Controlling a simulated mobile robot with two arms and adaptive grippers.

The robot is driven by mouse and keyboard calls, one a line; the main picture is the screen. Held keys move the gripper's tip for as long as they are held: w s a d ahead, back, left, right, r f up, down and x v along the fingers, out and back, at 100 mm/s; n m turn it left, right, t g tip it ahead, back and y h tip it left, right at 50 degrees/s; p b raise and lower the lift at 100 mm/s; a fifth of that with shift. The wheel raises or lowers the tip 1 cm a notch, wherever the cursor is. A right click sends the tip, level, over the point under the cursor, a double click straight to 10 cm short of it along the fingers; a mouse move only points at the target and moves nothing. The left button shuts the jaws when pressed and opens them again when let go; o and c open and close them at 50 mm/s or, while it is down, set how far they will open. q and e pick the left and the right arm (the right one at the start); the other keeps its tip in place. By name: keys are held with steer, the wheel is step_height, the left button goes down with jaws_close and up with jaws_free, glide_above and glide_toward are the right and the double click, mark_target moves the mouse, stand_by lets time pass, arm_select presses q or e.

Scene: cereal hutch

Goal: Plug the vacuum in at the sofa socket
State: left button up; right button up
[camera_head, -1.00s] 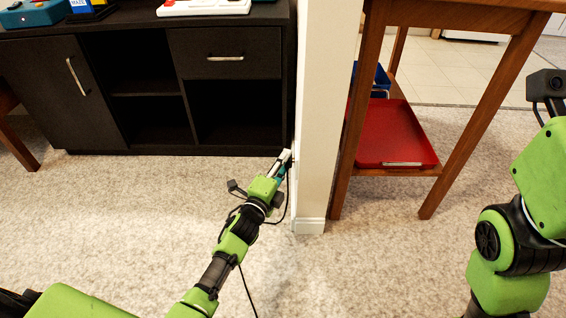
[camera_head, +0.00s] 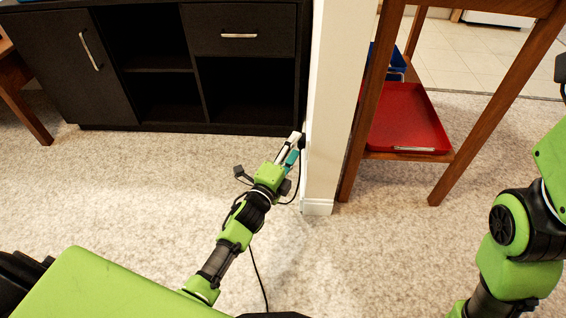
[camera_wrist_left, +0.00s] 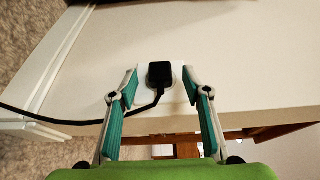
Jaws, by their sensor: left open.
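A black plug (camera_wrist_left: 160,73) sits against a white socket plate (camera_wrist_left: 176,88) on the pale wall in the left wrist view. Its black cord (camera_wrist_left: 70,122) leaves the lower side and runs left. In the head view the cord (camera_head: 257,277) hangs below my left arm. My left gripper (camera_wrist_left: 162,84) is open, one finger on each side of the plug, with a gap to both. In the head view the left gripper (camera_head: 297,143) is at the side of the wall end, low above the carpet. The vacuum and sofa are not seen. My right gripper is out of view.
A black cabinet (camera_head: 245,72) with open shelves stands left of the wall end (camera_head: 328,110). Right of the wall is a wooden table (camera_head: 482,125) with a red tray (camera_head: 408,125) on its low shelf. Carpet (camera_head: 390,255) between my arms is clear.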

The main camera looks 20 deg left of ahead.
arm_select(q)
steer(key=s+a, duration=0.1)
steer(key=s, duration=0.8)
steer(key=shift+r, duration=0.1)
